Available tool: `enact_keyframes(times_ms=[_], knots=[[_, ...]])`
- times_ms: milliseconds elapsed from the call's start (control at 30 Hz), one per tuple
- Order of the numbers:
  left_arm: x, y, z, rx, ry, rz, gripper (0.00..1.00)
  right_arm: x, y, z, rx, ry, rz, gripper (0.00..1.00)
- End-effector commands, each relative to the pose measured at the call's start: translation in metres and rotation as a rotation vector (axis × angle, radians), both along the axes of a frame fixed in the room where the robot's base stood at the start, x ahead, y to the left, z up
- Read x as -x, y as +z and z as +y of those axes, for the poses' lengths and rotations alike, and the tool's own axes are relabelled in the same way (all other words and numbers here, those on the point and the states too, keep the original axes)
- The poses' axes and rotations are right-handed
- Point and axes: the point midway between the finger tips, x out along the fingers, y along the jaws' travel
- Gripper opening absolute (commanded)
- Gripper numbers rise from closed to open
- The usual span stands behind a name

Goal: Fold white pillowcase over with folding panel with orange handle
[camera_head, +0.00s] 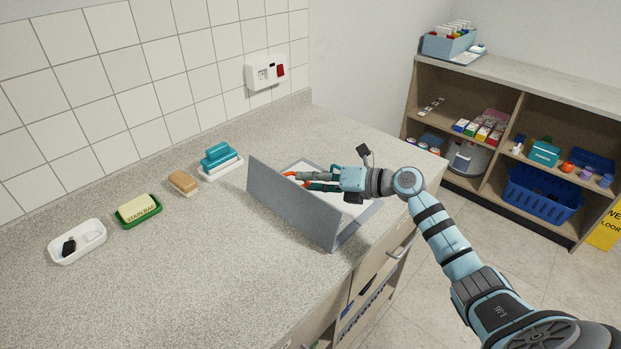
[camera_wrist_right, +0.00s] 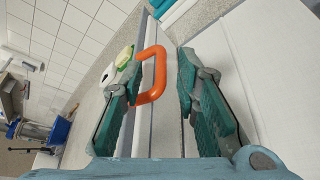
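The grey folding panel (camera_head: 290,205) stands raised, tilted up from its board (camera_head: 352,229) on the counter. Its orange handle (camera_wrist_right: 155,75) shows in the right wrist view between my spread fingers, closer to the left finger. In the head view only a bit of the orange handle (camera_head: 289,174) shows above the panel's top edge. The white pillowcase (camera_head: 304,167) lies on the board behind the panel, partly hidden by the panel and gripper. My right gripper (camera_head: 300,180) is open at the handle; I cannot tell whether it touches it. My left gripper is out of view.
On the counter left of the board are a teal brush on a white tray (camera_head: 220,168), a tan bar (camera_head: 183,183), a soap bar in a green dish (camera_head: 138,210) and a white dish (camera_head: 77,241). The front left counter is clear. Shelves (camera_head: 520,130) stand at right.

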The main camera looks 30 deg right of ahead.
Motion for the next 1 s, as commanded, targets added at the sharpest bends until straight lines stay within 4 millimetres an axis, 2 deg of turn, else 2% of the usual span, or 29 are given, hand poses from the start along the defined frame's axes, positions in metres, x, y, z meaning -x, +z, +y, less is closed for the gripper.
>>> enact_keyframes(times_ms=[267,467,733,900,1000], knots=[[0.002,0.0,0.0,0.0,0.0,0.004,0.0,-0.002,-0.001,0.002,0.0,0.001,0.001,0.29],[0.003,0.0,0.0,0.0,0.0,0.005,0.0,-0.002,-0.001,0.002,0.002,0.0,0.001,0.0],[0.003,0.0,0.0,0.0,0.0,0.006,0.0,-0.002,-0.002,0.002,0.001,0.001,0.002,0.0],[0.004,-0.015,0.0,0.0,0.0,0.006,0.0,-0.005,-0.012,-0.007,-0.076,0.0,0.03,0.0],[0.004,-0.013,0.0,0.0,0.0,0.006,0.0,-0.004,-0.01,-0.007,-0.084,0.0,0.034,0.0]])
